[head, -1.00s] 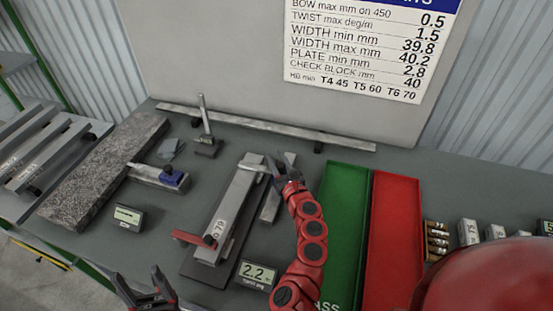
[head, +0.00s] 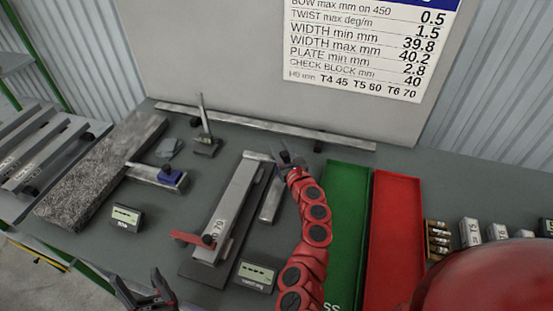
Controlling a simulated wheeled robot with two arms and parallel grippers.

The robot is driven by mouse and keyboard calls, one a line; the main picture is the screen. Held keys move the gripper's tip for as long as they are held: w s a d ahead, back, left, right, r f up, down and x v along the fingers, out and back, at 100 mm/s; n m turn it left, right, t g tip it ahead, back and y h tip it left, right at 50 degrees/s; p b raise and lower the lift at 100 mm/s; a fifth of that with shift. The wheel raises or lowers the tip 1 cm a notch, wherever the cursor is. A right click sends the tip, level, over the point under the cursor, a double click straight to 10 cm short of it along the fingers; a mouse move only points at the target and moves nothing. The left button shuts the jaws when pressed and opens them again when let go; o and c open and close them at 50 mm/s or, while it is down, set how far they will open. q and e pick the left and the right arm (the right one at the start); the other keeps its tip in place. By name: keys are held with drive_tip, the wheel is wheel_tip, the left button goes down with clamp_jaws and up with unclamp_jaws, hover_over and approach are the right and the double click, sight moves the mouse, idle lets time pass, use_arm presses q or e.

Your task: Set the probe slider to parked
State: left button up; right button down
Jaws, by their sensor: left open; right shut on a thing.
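A grey bar (head: 231,205) lies clamped on a dark fixture in the middle of the table. At its far end is a short pale crosspiece (head: 258,156), which I take for the probe slider. My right gripper (head: 284,154) is at the right end of this piece, shut; its fingers hide the contact. The gauge display (head: 257,277) by the fixture's near end shows only dashes. My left gripper (head: 138,281) is open and empty at the bottom left, apart from the fixture.
A red lever (head: 188,238) sticks out left at the fixture's near end. A green tray (head: 347,215) and a red tray (head: 395,230) lie to the right. A granite block (head: 95,175), a blue-topped device (head: 170,175) and a second display (head: 126,217) lie left.

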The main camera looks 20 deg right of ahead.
drive_tip(key=w+d, duration=0.1)
drive_tip(key=w+d+b, duration=0.1)
drive_tip(key=w, duration=0.2)
drive_tip(key=shift+w+d, duration=0.15)
drive_tip(key=shift+d, duration=0.25)
drive_tip(key=shift+w+d+b, duration=0.2)
drive_tip(key=shift+b, duration=0.1)
drive_tip(key=shift+d+r, duration=0.1)
drive_tip(key=shift+r, duration=0.15)
drive_tip(key=c, duration=0.9)
unclamp_jaws()
drive_tip(key=o, duration=0.4)
drive_tip(key=shift+w+f, duration=0.2)
drive_tip(key=shift+s, duration=0.15)
